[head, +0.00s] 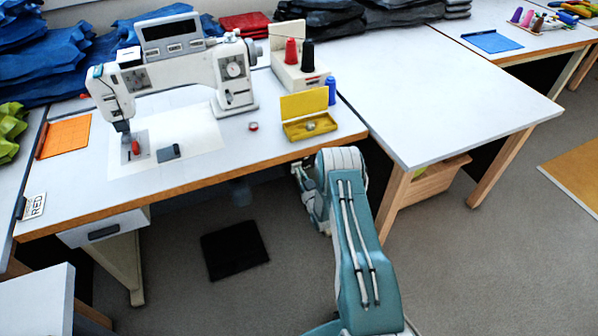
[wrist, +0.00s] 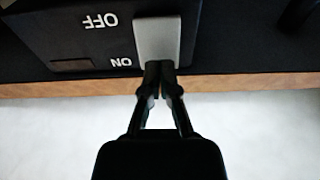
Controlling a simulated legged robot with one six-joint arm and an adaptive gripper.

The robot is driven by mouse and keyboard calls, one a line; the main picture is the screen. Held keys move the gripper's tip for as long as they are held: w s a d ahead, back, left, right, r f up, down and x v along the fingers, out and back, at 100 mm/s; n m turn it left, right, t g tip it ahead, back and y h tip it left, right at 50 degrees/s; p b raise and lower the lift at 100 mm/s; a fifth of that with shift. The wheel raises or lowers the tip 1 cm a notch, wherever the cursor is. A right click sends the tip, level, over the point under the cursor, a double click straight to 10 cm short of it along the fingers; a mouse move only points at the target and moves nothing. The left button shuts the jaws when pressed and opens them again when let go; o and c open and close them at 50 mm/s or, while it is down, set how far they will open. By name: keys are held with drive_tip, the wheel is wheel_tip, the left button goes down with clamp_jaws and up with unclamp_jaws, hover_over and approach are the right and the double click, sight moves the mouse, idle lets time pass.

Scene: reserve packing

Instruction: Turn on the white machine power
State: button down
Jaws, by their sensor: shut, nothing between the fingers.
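The white sewing machine (head: 175,75) stands on the table at the left in the head view. In the wrist view a dark switch box (wrist: 65,35) carries upside-down white OFF and ON labels. A light grey switch plate (wrist: 158,40) sits beside the labels. My gripper (wrist: 159,68) is shut and empty, its fingertips at the plate's lower end, close to the ON label. I cannot tell whether they touch it. In the head view my arm reaches to the table's front edge, and the fingertips are not clear there.
The sewing table's wooden front edge (head: 190,188) is close to my arm. A yellow box (head: 309,117) and a thread stand (head: 298,68) are on its right part. A second white table (head: 450,110) stands to the right. A black pedal (head: 235,250) lies on the floor.

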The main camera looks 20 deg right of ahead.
drive_tip(key=shift+w, duration=0.4)
drive_tip(key=shift+w+r+g, duration=0.35)
drive_tip(key=shift+g, duration=0.15)
drive_tip(key=shift+f, duration=0.15)
drive_tip(key=shift+s, duration=0.1)
